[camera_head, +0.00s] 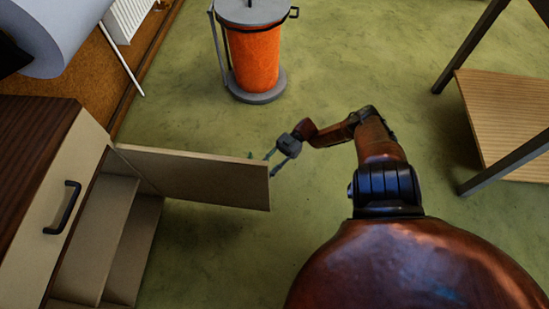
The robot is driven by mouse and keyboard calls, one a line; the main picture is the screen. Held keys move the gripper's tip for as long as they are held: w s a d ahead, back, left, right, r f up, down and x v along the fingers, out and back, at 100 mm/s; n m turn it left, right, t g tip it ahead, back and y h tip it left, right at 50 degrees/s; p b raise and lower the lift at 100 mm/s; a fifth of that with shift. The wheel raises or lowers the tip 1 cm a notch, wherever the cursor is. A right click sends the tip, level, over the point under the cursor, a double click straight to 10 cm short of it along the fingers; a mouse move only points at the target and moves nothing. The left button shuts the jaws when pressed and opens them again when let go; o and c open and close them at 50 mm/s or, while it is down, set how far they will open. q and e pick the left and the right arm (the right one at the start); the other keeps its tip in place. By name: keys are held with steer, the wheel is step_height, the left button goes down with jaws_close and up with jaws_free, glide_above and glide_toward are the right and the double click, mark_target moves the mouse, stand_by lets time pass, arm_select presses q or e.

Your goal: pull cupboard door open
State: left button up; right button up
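The cupboard (30,150) stands at the left, with a dark wood top and a cream front. Its cupboard door (195,175) stands wide open, sticking out to the right from the hinge side, and pale shelves (105,235) show inside. My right gripper (263,164) is at the door's free edge, with its fingers spread apart. One fingertip shows past the door's top edge and the other is near the end of the door. I cannot tell whether they touch it. My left gripper is not in view.
A black handle (62,207) is on a cream front panel of the cupboard. An orange bin (254,60) with a grey lid and base stands beyond the door. A wooden table or shelf unit (505,110) with dark legs is at the right. Green floor between is clear.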

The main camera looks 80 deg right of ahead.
steer(key=v, duration=0.8)
stand_by(0.4)
